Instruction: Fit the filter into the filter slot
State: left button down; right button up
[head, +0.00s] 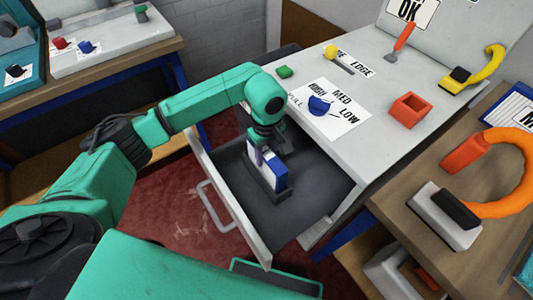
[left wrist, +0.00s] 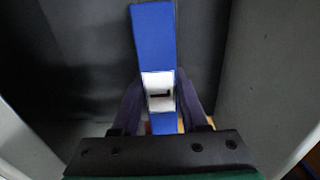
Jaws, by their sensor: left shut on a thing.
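My left gripper (head: 262,158) comes down from above and is shut on the filter. In the left wrist view the filter's blue edge (left wrist: 153,40) with a white label lies between the fingers of my left gripper (left wrist: 162,98). The fingers hide part of the filter. My right gripper is not in view.
The grey machine top (head: 375,80) carries a blue knob (head: 319,105), a red box (head: 409,109) and a green button (head: 284,72). A wooden bench with an orange hook (head: 500,165) is at right.

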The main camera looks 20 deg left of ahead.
pick_arm(q)
jog(key=shift+f+b, duration=1.65)
jog(key=shift+f, duration=0.2)
jog(key=shift+c, duration=1.8)
grip_release()
notch_tip(320, 180, up, 15)
jog(key=shift+f, duration=0.15)
